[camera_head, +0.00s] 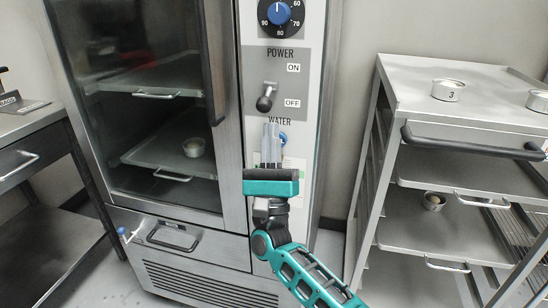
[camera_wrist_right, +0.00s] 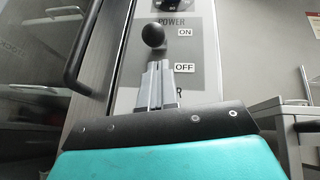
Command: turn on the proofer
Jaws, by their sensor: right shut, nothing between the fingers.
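The proofer (camera_head: 228,120) is a tall steel cabinet with a glass door and a grey control panel on its right side. Its power lever (camera_head: 265,102) has a black ball end that hangs down level with the OFF label (camera_head: 292,103), below the ON label (camera_head: 293,68). My right gripper (camera_head: 270,128) is shut and empty, with its fingertips just below the lever and in front of the WATER label. In the right wrist view, the ball (camera_wrist_right: 153,36) shows just beyond the fingertips (camera_wrist_right: 158,65), with a small gap. My left gripper is out of view.
A temperature dial (camera_head: 279,13) is above the lever. A blue water knob (camera_head: 283,139) is partly hidden behind my fingers. The door's long dark handle (camera_head: 212,65) is left of the panel. A steel rack (camera_head: 420,105) with tins stands right, a table (camera_head: 35,118) left.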

